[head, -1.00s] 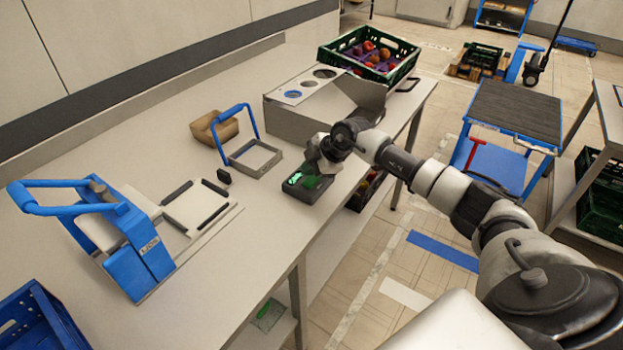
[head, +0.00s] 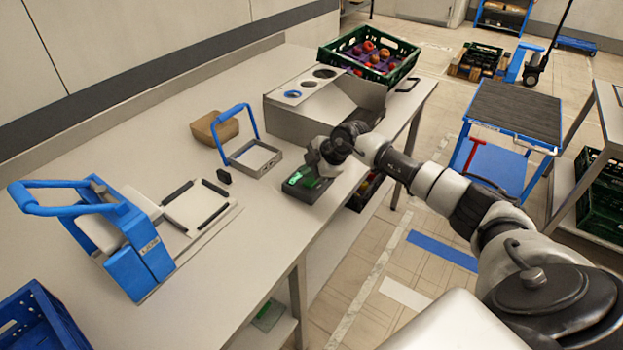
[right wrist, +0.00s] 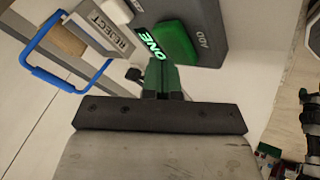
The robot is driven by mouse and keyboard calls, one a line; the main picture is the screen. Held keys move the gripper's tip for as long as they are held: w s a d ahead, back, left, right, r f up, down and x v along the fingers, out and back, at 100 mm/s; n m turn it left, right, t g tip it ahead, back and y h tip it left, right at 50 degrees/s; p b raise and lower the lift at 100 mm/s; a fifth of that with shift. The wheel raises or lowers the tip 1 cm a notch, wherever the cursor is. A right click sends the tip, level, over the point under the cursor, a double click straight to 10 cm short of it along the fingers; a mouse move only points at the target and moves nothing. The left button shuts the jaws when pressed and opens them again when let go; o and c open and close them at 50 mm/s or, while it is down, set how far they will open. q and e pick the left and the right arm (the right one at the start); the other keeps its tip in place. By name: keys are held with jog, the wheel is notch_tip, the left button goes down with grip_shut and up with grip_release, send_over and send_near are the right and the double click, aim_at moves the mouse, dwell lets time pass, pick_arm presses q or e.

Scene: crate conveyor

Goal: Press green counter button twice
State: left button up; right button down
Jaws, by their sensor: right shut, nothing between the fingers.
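The counter is a dark box (head: 302,194) near the front edge of the bench, with green on its top. In the right wrist view a green button (right wrist: 177,43) stands on the grey box beside the label ADD. My right gripper (head: 314,168) is over the box, pointing down. Its green fingers (right wrist: 158,78) are shut and empty, close to the button's near side. I cannot tell whether they touch it. The fingers hide part of the box top. My left gripper is out of view.
A grey frame with a blue handle (head: 253,157) stands left of the counter. A grey bin with round holes (head: 298,113) is behind it, with a green fruit crate (head: 405,63) beyond. A blue-handled device (head: 140,250) stands at left.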

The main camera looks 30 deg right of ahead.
aim_at(310, 180)
jog(key=shift+f, duration=0.55)
dwell(0.5)
dwell(0.4)
jog(key=shift+r+p, duration=0.95)
jog(key=shift+p, duration=0.05)
notch_tip(310, 180, up, 5)
jog(key=p, duration=0.5)
jog(key=shift+r, duration=0.1)
